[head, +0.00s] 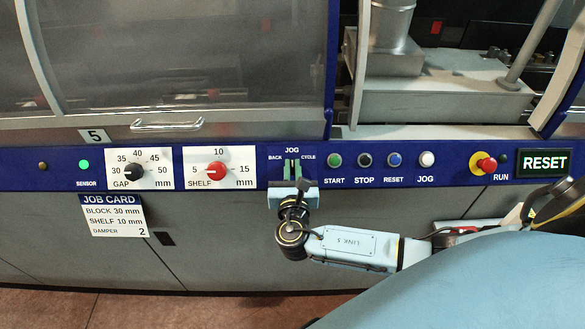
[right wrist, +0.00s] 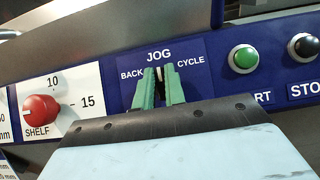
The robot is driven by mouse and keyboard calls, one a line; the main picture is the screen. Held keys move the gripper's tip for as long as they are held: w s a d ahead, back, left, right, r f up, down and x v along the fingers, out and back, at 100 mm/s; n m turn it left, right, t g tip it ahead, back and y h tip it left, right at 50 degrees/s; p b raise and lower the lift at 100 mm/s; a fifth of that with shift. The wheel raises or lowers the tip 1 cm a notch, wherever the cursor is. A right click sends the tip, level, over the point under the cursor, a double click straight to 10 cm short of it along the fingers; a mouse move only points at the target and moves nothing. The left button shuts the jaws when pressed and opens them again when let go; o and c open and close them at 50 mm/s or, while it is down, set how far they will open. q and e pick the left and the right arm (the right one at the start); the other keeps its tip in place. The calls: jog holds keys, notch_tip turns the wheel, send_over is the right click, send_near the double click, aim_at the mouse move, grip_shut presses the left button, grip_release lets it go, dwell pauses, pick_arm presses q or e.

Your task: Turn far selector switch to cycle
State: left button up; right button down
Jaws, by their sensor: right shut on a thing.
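The selector switch is on the dark blue JOG plate, between the labels BACK and CYCLE. Its small dark knob (right wrist: 159,74) shows in the right wrist view as a narrow strip with a pale mark, roughly upright between the labels. My right gripper (head: 292,166) reaches the plate from below. Its two green fingers are shut on the knob, one on each side, and hide most of it. In the head view the fingers and wrist cover the knob. My left gripper is not in view.
The GAP knob (head: 131,171) and the red SHELF knob (head: 216,169) are to the left. The START button (head: 335,160), several other buttons and a red emergency stop (head: 487,165) are to the right. A door handle (head: 166,126) juts out above. A job card (head: 113,214) hangs below.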

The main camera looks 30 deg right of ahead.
jog(key=m+g+h, duration=0.1)
jog(key=m, duration=0.2)
jog(key=m+g+h, duration=0.2)
jog(key=m, duration=0.2)
jog(key=shift+a+g, duration=0.1)
jog(key=shift+g, duration=0.2)
jog(key=shift+m+g+h, duration=0.35)
jog(key=shift+m+g, duration=0.6)
jog(key=shift+m, duration=0.55)
jog(key=shift+m+g+h, duration=0.35)
jog(key=shift+m+g, duration=0.6)
jog(key=shift+m, duration=0.55)
jog(key=c, duration=1.5)
grip_release()
jog(key=shift+o, duration=0.2)
